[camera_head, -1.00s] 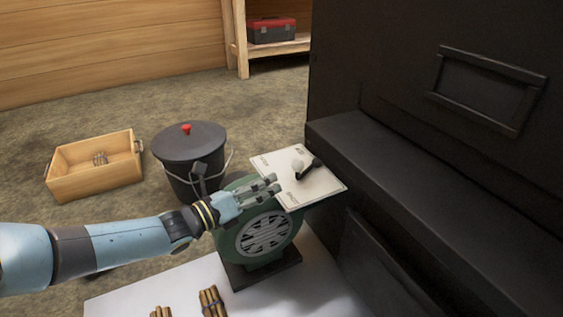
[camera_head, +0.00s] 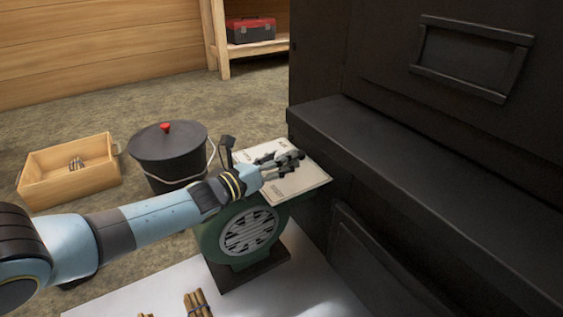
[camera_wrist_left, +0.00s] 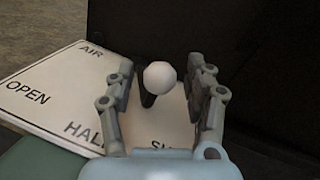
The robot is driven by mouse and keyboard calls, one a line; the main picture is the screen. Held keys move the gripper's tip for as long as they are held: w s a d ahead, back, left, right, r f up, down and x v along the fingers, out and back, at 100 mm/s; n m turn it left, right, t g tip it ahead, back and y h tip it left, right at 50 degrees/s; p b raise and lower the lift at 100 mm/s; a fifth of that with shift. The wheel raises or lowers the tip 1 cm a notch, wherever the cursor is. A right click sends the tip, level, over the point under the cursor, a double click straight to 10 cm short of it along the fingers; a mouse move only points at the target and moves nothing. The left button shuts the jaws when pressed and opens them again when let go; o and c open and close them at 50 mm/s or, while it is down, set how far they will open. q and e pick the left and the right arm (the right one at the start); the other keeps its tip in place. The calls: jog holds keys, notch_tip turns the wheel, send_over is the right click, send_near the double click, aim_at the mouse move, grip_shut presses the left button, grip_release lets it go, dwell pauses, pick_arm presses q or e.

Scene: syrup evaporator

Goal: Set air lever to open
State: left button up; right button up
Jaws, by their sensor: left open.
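The air lever shows in the left wrist view as a white ball knob (camera_wrist_left: 160,77) on a dark arm. The knob stands between the two fingers of my open left gripper (camera_wrist_left: 162,92). A gap shows on either side of it. The white air plate (camera_wrist_left: 60,85) reads AIR, OPEN, HALF and a partly hidden word starting with S. The lever is over the half-to-S side, away from OPEN. In the head view my left gripper (camera_head: 283,163) is over the plate (camera_head: 305,183) and hides the lever. My right gripper is not in view.
The green blower (camera_head: 245,230) stands under the plate. The black evaporator body (camera_head: 420,160) rises close on the right. A black lidded bucket (camera_head: 168,150) and a wooden box (camera_head: 60,182) stand on the ground at left. Stick bundles (camera_head: 198,303) lie in front.

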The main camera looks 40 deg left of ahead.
pick_arm(q)
jog(key=shift+w+d, duration=0.1)
jog(key=shift+w, duration=0.2)
jog(key=shift+c, duration=0.4)
grip_shut()
